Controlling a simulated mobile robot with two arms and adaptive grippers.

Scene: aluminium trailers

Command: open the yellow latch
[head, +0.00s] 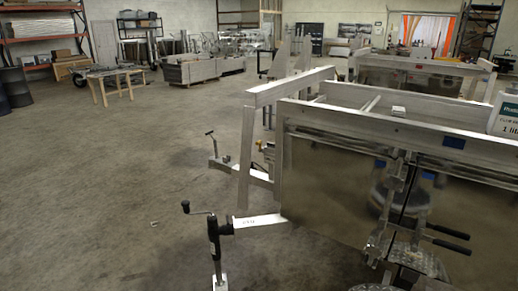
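A small yellow part (268,150), possibly the yellow latch, shows behind the front frame of the nearest aluminium trailer (335,190). It is too small and too partly hidden to tell its shape or whether it is open or shut. Two black-gripped handles (448,231) stick out from metal fittings on the trailer's side panel, at the lower right. Neither of my grippers is in view.
A jockey wheel post with a black crank (212,228) stands at the trailer's front, at bottom centre. A white container (505,118) sits at the right edge. A wooden-legged workbench (115,77) stands further back.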

